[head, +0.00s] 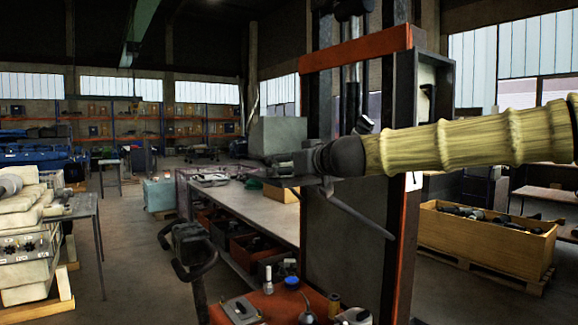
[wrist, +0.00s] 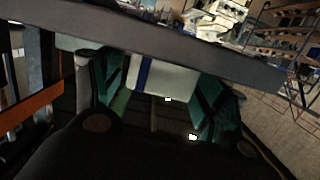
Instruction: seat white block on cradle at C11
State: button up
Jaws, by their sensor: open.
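My gripper (head: 272,172) is at the end of my yellow-sleeved arm, in front of the orange-framed lift and above the long workbench. It is open. A large white machine or block (head: 28,245) stands on timber at the left edge of the head view, well away from my gripper. A white machine also shows at the top of the wrist view (wrist: 215,20). In the wrist view a pale box-like shape (wrist: 175,80) with a blue stripe lies between teal parts (wrist: 213,105). I cannot tell which is the task's white block. I cannot make out a C11 label or the cradle.
The lift (head: 345,225) has a dark mast and orange frame, close behind my arm. The workbench (head: 262,212) has bins underneath. An orange surface (head: 265,308) with small parts is at the bottom. A wooden crate (head: 485,245) stands right. Open floor (head: 130,260) lies left of centre.

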jog(key=c, duration=0.9)
jog(key=shift+r, duration=0.1)
jog(key=shift+r+p, duration=1.35)
jog(key=shift+r, duration=0.05)
